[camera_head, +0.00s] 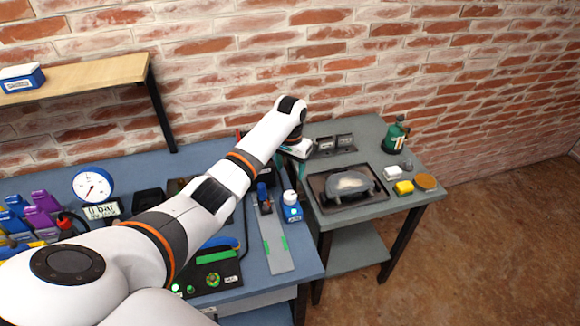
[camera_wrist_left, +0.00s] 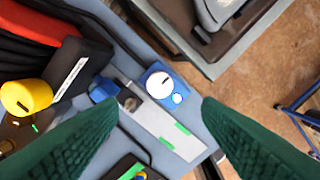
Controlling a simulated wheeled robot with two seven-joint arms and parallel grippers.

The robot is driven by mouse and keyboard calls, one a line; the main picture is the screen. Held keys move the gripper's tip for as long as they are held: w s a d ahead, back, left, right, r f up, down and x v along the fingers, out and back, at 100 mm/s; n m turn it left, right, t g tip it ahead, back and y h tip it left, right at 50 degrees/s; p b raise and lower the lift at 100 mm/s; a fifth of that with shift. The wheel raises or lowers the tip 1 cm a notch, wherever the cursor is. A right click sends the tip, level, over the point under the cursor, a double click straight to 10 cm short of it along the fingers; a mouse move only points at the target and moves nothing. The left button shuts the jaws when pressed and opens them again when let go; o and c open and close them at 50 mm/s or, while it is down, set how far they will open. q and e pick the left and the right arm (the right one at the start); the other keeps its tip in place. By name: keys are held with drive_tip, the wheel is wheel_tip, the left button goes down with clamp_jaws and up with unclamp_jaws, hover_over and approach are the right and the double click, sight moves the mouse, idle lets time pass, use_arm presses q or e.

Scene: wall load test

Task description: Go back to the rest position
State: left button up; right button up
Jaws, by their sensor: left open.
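My left arm reaches from the lower left across the blue workbench (camera_head: 315,262) in the head view. Its gripper (camera_head: 289,172) points down near the gap between the bench and the grey side table. In the left wrist view the two green fingers of the gripper (camera_wrist_left: 160,106) stand wide apart with nothing between them. Below them lie a metal plate (camera_wrist_left: 150,122) with green marks and a blue device with a white dial (camera_wrist_left: 159,84). The fingers appear apart from both. My right gripper is in neither view.
The grey side table (camera_head: 412,205) holds a dark tray (camera_head: 322,197) with a grey object, a green bottle (camera_head: 394,135) and small items. A pressure gauge (camera_head: 93,186) stands at the bench's left. A wooden shelf (camera_head: 95,75) is on the brick wall. Floor at right is clear.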

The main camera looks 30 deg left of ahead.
use_arm(q)
drive_tip(key=shift+r, duration=0.4)
drive_tip(key=shift+f, duration=0.1)
